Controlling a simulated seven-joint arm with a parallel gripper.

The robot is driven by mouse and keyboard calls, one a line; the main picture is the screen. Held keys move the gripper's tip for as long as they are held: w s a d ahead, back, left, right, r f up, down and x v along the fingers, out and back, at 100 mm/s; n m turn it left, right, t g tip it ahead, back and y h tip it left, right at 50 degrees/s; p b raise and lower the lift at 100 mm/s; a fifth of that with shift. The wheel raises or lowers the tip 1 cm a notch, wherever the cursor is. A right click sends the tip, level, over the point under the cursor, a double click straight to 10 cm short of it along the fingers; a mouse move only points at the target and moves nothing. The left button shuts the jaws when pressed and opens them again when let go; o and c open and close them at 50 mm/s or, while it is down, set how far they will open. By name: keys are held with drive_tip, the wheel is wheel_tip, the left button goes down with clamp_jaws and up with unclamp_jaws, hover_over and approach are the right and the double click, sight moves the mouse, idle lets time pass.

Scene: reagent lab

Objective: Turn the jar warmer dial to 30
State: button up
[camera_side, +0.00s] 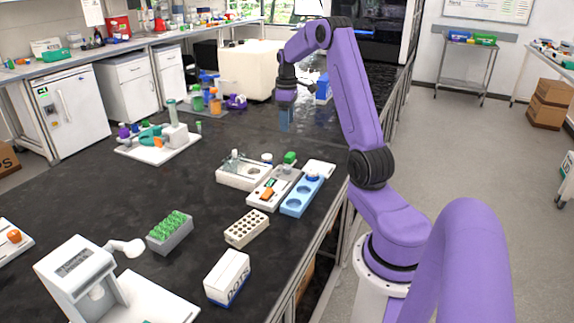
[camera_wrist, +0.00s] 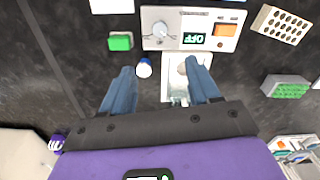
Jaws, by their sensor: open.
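The jar warmer (camera_wrist: 228,44) is a flat white panel at the top of the wrist view. It has a round grey dial (camera_wrist: 159,29) at its left, a dark display (camera_wrist: 197,38) with green characters that seem to read OFF upside down, and an orange square (camera_wrist: 223,43). In the side view the jar warmer (camera_side: 257,201) lies on the black bench between a white tray and a blue rack. My gripper (camera_wrist: 160,66) is open and empty, with the dial beyond its fingertips. In the side view my gripper (camera_side: 286,122) hangs above the bench, beyond the jar warmer and apart from it.
A green block (camera_wrist: 120,41) and a small blue-and-white vial (camera_wrist: 144,67) stand near the dial. A white tray (camera_side: 237,182) and a blue rack (camera_side: 290,208) flank the jar warmer. A cream tube rack (camera_side: 246,229) stands nearer the side camera.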

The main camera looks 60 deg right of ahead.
sight(287, 167)
wheel_tip(287, 167, down, 17)
drive_tip(key=shift+f, duration=0.15)
idle(0.5)
drive_tip(key=c, duration=1)
